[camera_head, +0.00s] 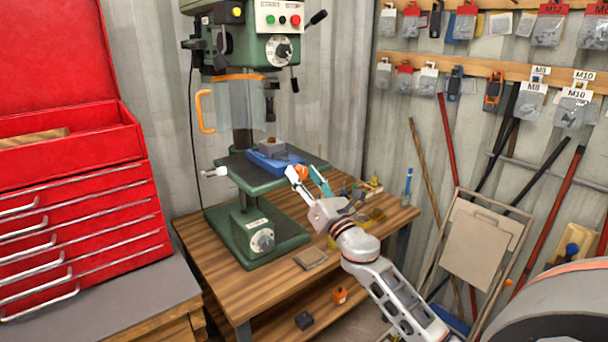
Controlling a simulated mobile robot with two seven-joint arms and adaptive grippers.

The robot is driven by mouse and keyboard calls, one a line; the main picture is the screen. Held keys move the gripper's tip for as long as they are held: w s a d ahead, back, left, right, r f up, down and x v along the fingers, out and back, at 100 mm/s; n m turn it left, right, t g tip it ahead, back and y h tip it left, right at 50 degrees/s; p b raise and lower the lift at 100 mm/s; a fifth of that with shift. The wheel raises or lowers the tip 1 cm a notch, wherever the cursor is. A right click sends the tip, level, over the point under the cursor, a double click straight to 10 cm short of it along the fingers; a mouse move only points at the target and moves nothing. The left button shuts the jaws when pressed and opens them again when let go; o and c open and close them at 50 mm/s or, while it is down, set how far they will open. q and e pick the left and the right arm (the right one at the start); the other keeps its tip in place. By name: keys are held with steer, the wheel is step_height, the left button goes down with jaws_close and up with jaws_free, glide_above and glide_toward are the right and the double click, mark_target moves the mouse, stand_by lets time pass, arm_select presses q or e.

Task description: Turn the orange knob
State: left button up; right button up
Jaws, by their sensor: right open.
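The orange knob (301,171) is a small round ball at the front right of the blue vise (268,161) on the drill press table. My right gripper (303,175) comes in from the lower right with its fingers spread open. The knob appears between the two fingertips. Whether either finger touches it cannot be told. My left gripper is not in view.
The green drill press (250,221) stands on a wooden workbench (218,262). An orange-handled clear guard (238,103) hangs above the vise. A red tool chest (75,219) is at left. Small items lie on the bench behind my right gripper.

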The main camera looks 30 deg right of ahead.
steer(key=c, duration=1.1)
